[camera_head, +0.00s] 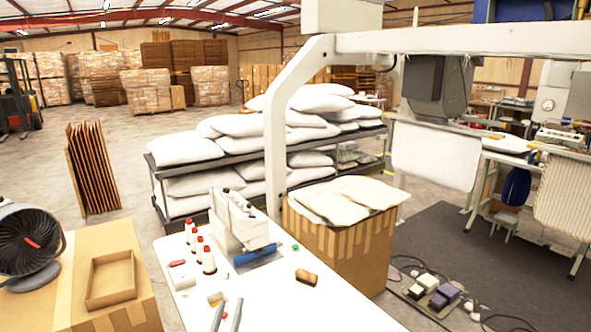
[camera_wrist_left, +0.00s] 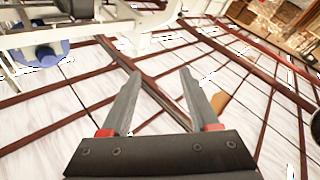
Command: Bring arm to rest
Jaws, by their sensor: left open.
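My left gripper (camera_head: 230,302) shows at the bottom edge of the head view, its two grey fingers pointing up over the front of the white table (camera_head: 320,297). In the left wrist view the left gripper (camera_wrist_left: 160,72) has its fingers spread apart with nothing between them. Behind the fingers that view shows the roof with dark red beams (camera_wrist_left: 155,95). The left arm itself is below the head view's frame. My right gripper is not in view.
On the table stand a white sewing machine (camera_head: 238,222), several red-capped bottles (camera_head: 208,260) and a brown block (camera_head: 306,277). A cardboard box (camera_head: 340,245) with fabric on top is to the right. A black fan (camera_head: 28,240) and open carton (camera_head: 111,279) are left. White pillows (camera_head: 185,149) lie on a rack behind.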

